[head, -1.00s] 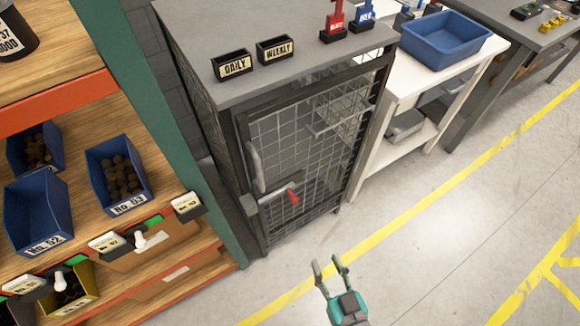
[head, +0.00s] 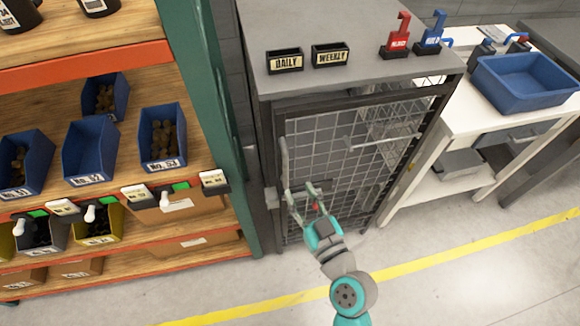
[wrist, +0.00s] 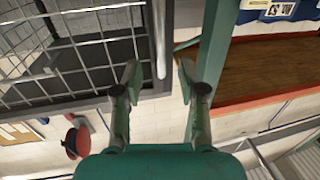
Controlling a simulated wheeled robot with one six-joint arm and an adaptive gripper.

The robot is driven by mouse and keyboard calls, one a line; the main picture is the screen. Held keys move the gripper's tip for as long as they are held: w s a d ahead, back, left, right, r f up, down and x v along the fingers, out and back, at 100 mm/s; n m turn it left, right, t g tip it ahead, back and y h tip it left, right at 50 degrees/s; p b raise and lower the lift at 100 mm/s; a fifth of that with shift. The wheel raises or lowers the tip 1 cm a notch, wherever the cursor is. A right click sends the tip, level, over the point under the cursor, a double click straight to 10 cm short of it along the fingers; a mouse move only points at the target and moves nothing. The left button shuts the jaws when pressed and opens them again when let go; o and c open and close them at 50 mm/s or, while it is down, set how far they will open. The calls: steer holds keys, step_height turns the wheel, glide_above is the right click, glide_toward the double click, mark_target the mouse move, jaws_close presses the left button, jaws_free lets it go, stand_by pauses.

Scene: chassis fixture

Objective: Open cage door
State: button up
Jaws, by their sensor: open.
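The cage door (head: 335,150) is a dark-framed wire mesh panel on the front of a grey cabinet (head: 350,65). It looks closed. A grey vertical handle bar (head: 284,158) runs along the door's left side. My gripper (head: 300,189) is open and empty in front of the lower left of the door, close to the handle's lower end.
A shelf rack with a green post (head: 208,110) and blue bins (head: 162,140) stands close on the left. A white table (head: 450,125) with a blue tray (head: 525,85) stands on the right. Small holders sit on the cabinet top. The floor in front is clear.

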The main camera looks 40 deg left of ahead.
mark_target(287, 171)
steer(key=x, duration=0.8)
steer(key=shift+w+a, duration=0.15)
steer(key=shift+a, duration=0.15)
jaws_close()
